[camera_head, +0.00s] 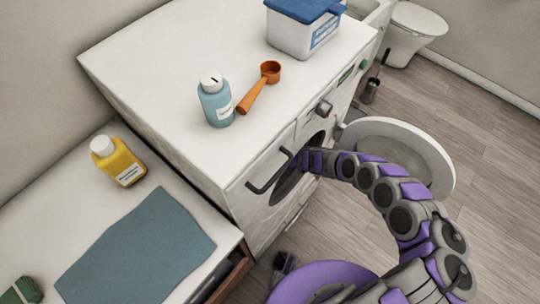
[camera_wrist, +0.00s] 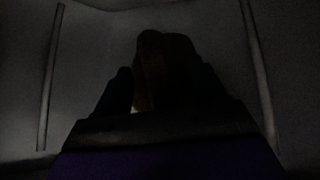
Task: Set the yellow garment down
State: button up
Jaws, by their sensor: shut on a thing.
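My arm reaches through the round door opening (camera_head: 288,183) of the white washing machine (camera_head: 262,200), so my gripper is hidden in the head view. In the wrist view it is very dark inside the drum. My gripper (camera_wrist: 163,88) shows there as a dark outline, shut on a dim, brownish bulk that appears to be the yellow garment (camera_wrist: 152,70). Its true colour and outline are hard to make out. I cannot tell whether it touches the drum.
The machine's round door (camera_head: 437,165) stands open to the right of my arm. On top are a blue bottle (camera_head: 215,103), an orange scoop (camera_head: 259,88) and a blue-lidded box (camera_head: 290,37). A yellow bottle (camera_head: 118,163) and a blue-grey cloth (camera_head: 137,250) are on the left counter.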

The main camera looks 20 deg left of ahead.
jog(key=shift+a+r+h+p, duration=0.15)
jog(key=shift+a+h+p, duration=0.1)
jog(key=shift+h+p, duration=0.15)
jog(key=shift+w, duration=0.1)
notch_tip(320, 180, down, 3)
jog(key=shift+r+b, duration=0.1)
jog(key=shift+b, duration=0.6)
jog(key=shift+d, duration=0.1)
jog(key=shift+c, duration=0.7)
jog(key=o, duration=1.8)
jog(key=shift+c, duration=0.2)
jog(key=p+v, duration=1)
jog(key=v, duration=0.2)
